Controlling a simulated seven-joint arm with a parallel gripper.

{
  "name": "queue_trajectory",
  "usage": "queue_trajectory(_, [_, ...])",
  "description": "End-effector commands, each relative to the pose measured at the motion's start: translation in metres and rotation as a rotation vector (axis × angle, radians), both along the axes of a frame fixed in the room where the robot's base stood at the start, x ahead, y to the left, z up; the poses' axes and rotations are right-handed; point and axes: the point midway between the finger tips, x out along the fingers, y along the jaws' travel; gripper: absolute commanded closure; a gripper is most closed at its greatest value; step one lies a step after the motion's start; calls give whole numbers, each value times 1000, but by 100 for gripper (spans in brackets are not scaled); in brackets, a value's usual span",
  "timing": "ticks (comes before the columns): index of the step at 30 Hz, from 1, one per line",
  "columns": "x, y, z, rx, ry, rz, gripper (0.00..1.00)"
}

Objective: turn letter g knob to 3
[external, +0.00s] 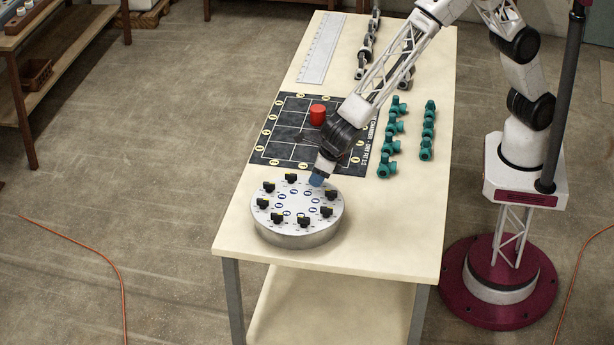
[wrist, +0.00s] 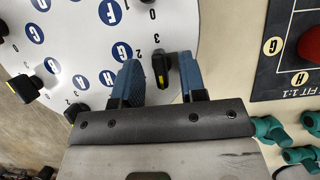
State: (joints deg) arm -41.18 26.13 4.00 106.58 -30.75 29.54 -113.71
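The round grey dial plate (external: 298,238) sits at the near end of the table, ringed with black knobs and blue letter discs. In the wrist view, a black knob with a yellow mark (wrist: 160,68) stands beside the blue letter G disc (wrist: 122,50). A number 3 is printed near it. My gripper (wrist: 158,64) is open, with one blue finger on each side of this knob and visible gaps between. In the external view, my gripper (external: 317,180) is at the plate's far right edge and hides this knob.
A dark mat (external: 283,135) with a red cylinder (external: 317,115) lies behind the plate. Several green valves (external: 387,150) stand to the right. A ruler (external: 321,48) and grey pipe parts (external: 366,45) lie at the far end. The table's front strip is clear.

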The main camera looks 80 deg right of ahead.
Motion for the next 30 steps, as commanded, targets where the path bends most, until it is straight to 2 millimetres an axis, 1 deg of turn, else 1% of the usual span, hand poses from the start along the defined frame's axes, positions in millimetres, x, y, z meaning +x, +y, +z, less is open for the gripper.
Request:
queue_trajectory(3, [0,0,0,0,0,0,62])
queue_trajectory(8, [0,0,0,0,0,0,86])
queue_trajectory(9, [0,0,0,0,0,0,92])
queue_trajectory(11, [0,0,0,0,0,0,100])
queue_trajectory(23, [0,1,0,1,0,-29,100])
queue_trajectory(30, [0,1,0,0,0,-126,100])
